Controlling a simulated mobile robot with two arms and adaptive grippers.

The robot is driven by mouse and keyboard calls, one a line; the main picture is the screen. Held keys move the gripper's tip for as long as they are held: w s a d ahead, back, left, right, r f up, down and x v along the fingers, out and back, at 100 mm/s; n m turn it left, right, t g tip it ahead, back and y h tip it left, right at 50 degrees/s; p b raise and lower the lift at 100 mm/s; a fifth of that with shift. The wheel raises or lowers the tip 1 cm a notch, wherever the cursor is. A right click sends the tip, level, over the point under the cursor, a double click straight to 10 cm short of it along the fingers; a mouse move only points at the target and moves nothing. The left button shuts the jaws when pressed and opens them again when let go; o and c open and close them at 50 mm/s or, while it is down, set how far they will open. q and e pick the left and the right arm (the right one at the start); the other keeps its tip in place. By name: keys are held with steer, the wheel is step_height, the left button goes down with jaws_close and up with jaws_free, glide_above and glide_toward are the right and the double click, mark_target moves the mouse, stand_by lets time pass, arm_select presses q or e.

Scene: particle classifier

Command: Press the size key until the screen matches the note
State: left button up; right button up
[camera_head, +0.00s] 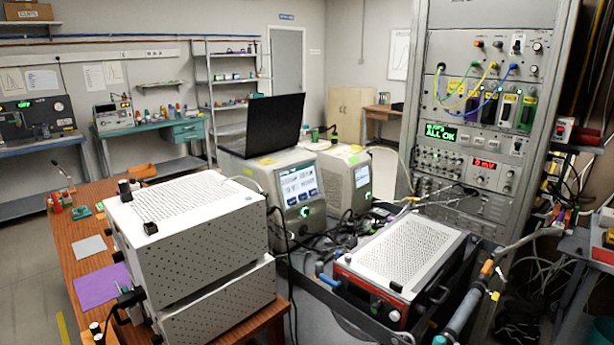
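A light grey instrument with a lit screen (298,186) stands in the middle, behind the large perforated white boxes. Its screen shows bright panels, but the text is too small to read. A green-lit round control (305,211) sits below the screen. I cannot make out which control is the size key. Neither of my grippers shows.
Stacked perforated white boxes (188,226) fill the front left. A red-fronted perforated unit (402,252) sits in a dark tray at the right front. A black laptop (270,124) stands on the first instrument. Cables crowd the middle; an equipment rack (480,120) rises at right.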

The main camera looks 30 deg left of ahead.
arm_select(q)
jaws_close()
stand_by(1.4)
